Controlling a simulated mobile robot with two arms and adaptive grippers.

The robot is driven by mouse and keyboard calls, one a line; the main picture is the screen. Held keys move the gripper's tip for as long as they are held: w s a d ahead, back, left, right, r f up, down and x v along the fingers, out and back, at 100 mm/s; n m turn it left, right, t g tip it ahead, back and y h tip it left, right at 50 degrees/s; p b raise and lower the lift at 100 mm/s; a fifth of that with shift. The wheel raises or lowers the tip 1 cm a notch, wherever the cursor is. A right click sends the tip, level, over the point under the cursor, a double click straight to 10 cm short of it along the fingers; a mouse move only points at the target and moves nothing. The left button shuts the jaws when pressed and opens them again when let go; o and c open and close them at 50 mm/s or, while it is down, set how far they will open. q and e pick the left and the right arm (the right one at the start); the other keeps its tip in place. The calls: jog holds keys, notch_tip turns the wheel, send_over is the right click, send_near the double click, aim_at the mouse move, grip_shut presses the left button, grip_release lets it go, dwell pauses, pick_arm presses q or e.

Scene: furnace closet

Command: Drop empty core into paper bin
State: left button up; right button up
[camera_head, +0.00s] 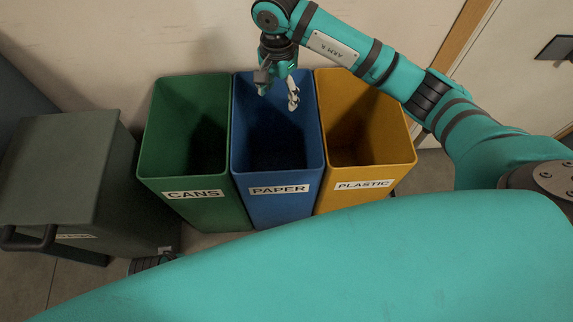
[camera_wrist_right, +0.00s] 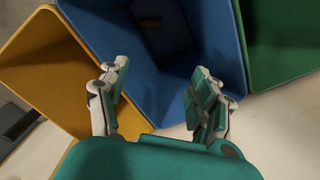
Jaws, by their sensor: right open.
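The blue bin labelled PAPER (camera_head: 279,212) stands upright in the middle of a row of three open bins. My right gripper (camera_head: 278,94) is over the back part of its opening, fingers pointing down. In the right wrist view the fingers (camera_wrist_right: 161,72) are spread apart with nothing between them, and the blue bin's inside wall (camera_wrist_right: 105,35) lies beyond them. My left gripper is not in view.
A green CANS bin (camera_head: 190,212) touches or nearly touches the blue bin on the left, and a yellow PLASTIC bin (camera_head: 365,200) on the right. A dark grey lidded box (camera_head: 60,155) with a handle stands at far left. A pale wall (camera_head: 130,45) is close behind the bins.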

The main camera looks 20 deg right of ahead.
notch_tip(320, 180, up, 7)
jog(key=shift+f, duration=0.15)
dwell(0.5)
